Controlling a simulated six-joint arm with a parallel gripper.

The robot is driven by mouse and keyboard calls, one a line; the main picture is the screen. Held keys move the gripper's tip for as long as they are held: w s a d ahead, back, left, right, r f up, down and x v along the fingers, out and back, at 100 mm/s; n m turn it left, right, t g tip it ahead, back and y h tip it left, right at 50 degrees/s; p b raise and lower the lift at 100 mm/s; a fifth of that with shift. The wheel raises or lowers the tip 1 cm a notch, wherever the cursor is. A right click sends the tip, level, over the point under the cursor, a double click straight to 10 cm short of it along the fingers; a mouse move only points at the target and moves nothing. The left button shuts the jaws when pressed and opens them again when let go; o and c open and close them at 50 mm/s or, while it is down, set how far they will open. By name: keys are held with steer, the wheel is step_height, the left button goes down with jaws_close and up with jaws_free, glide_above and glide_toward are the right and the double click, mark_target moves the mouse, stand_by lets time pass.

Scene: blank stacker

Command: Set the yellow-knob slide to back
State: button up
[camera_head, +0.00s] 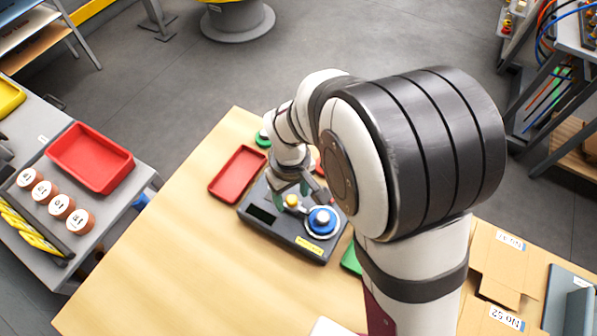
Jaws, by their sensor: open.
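A dark control panel (290,240) lies on the wooden table, with a yellow label on its front edge. The yellow knob (292,201) of the slide shows near the panel's middle, just left of a blue round knob (322,219) on a light ring. A dark recessed window is at the panel's left. My gripper (293,194) is open, pointing down at the yellow knob, with greenish fingertips near it. I cannot tell whether the fingers touch the knob. My arm hides the panel's back right part and most of the slide's track.
A red tray (238,174) lies on the table behind and left of the panel. Green pieces (351,259) lie at the panel's right and behind it. The table (165,260) is clear at the front left. Cardboard boxes (497,265) stand at the right.

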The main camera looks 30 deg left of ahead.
jaws_close()
stand_by(1.3)
